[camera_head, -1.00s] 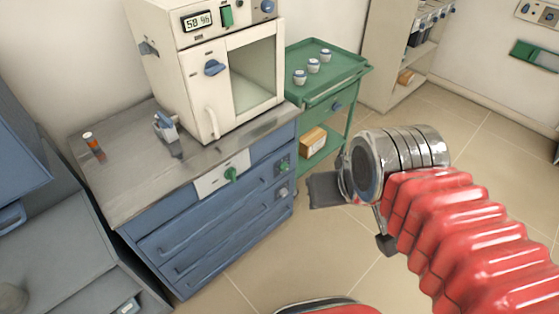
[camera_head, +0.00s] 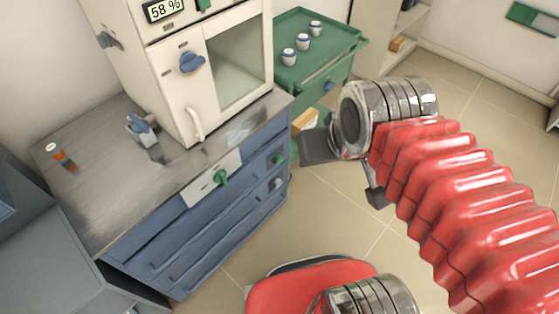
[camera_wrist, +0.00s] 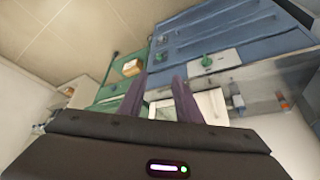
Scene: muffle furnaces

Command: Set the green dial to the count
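A green dial (camera_head: 221,178) sits on a white panel at the top front of the blue cabinet (camera_head: 225,222). It also shows in the wrist view (camera_wrist: 207,61), where the scene appears upside down. A smaller green knob (camera_head: 277,159) is at the cabinet's right end. Dial markings are too small to read. Three white pots with blue rims (camera_head: 303,42) stand on the green cart (camera_head: 332,64). My gripper (camera_head: 318,148) is in the air right of the cabinet, apart from the dial. In the wrist view its two purple fingers (camera_wrist: 159,80) are apart with nothing between them.
A cream furnace (camera_head: 190,125) with a blue handle knob (camera_head: 192,62) and a "58 %" display (camera_head: 163,8) stands on the cabinet top. Floor (camera_head: 345,215) in front is clear.

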